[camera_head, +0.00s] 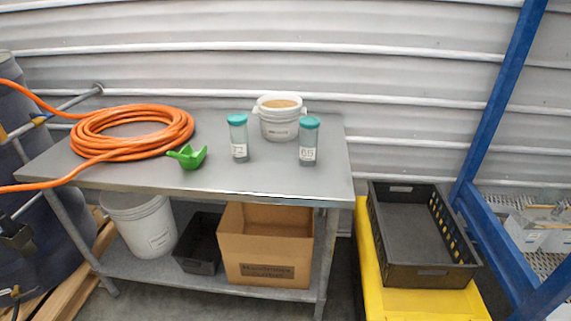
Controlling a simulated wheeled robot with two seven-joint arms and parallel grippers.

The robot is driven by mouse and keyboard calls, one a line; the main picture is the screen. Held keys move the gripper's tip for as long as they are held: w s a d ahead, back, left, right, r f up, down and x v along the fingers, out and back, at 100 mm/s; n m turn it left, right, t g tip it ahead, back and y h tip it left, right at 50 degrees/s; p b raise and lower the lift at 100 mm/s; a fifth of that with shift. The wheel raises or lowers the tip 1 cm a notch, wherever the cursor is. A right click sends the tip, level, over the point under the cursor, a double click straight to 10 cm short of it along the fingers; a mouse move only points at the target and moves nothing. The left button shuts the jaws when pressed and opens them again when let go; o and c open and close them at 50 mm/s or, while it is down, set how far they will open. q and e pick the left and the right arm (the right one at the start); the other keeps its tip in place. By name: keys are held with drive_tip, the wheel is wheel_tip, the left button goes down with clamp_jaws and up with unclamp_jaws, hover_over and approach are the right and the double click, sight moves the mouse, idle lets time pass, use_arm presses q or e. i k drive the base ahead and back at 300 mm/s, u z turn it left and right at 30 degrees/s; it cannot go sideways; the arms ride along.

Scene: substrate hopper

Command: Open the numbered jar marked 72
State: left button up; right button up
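The jar marked 72 (239,139) stands upright on the grey metal table. It is clear, with a teal lid (237,119) that sits on top and a white number label on its front. A second, similar jar (309,141) with a teal lid stands to its right; its label seems to read 65. I can make out neither of my grippers in this view, and nothing is seen touching the jars.
An orange hose coil (132,132), a green scoop (187,156) and a white bucket (280,117) share the table (210,180). Below are a white pail (140,225) and a cardboard box (265,247). A black crate (425,235) stands right. The tabletop before the jars is clear.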

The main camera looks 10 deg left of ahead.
sight(238, 134)
drive_tip(key=z, duration=0.4)
drive_tip(key=k, duration=0.2)
drive_tip(key=u, duration=1.45)
drive_tip(key=i, duration=0.95)
drive_tip(key=u, duration=0.2)
